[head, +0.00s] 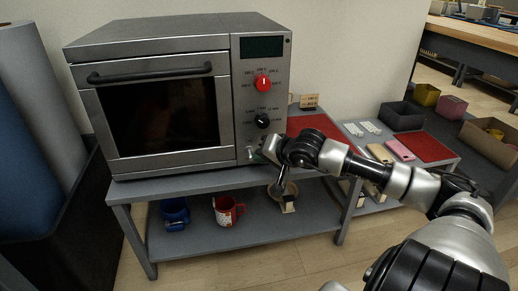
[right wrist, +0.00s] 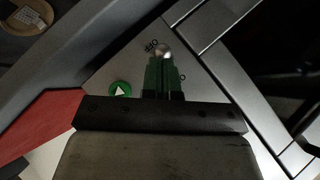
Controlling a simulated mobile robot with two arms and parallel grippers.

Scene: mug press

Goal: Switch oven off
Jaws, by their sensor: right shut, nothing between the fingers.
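The grey metal oven (head: 150,90) stands on a table with its dark-windowed door shut. Its right-hand panel has a red knob (head: 263,83), and a black knob (head: 262,121) below it. My right gripper (head: 257,156) is at the lower part of this panel and partly hides it. In the right wrist view its green fingers (right wrist: 163,76) are shut and empty. Their tips are at a small silver switch (right wrist: 163,51) with a label beside it that seems to read OFF; whether they touch cannot be told. A green button with a white triangle (right wrist: 120,89) is beside the fingers. My left gripper is not in view.

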